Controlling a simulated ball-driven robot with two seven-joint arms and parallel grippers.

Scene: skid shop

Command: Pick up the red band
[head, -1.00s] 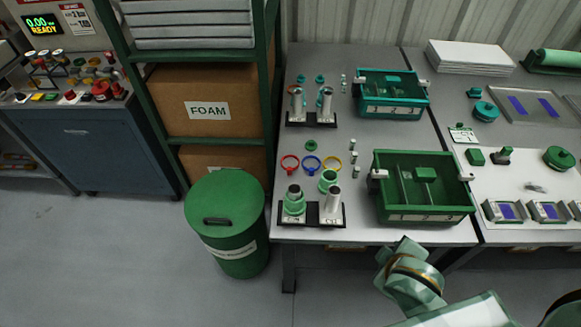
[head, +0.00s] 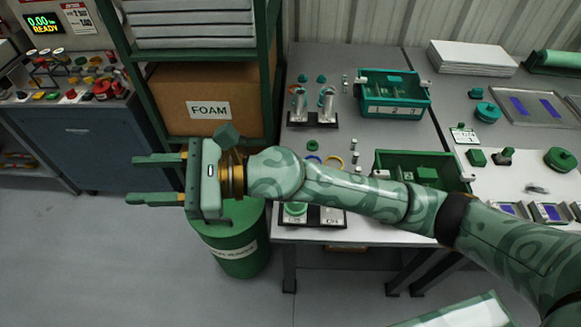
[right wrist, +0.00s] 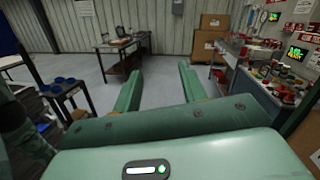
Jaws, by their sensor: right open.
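The red band is hidden in the head view behind my right forearm. Beside that spot, part of the blue band (head: 312,157) and the yellow band (head: 334,160) show above my arm on the grey table. My right gripper (head: 133,180) is open and empty, pointing left, with its two fingers apart over the floor beyond the table's left edge. Its spread fingers also show in the right wrist view (right wrist: 158,85) with nothing between them. My left gripper is not in view.
A green drum (head: 240,265) stands left of the table, below my right wrist. A green shelf with a FOAM box (head: 170,100) is close behind the gripper. Green trays (head: 410,160) and post stands (head: 328,218) occupy the table.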

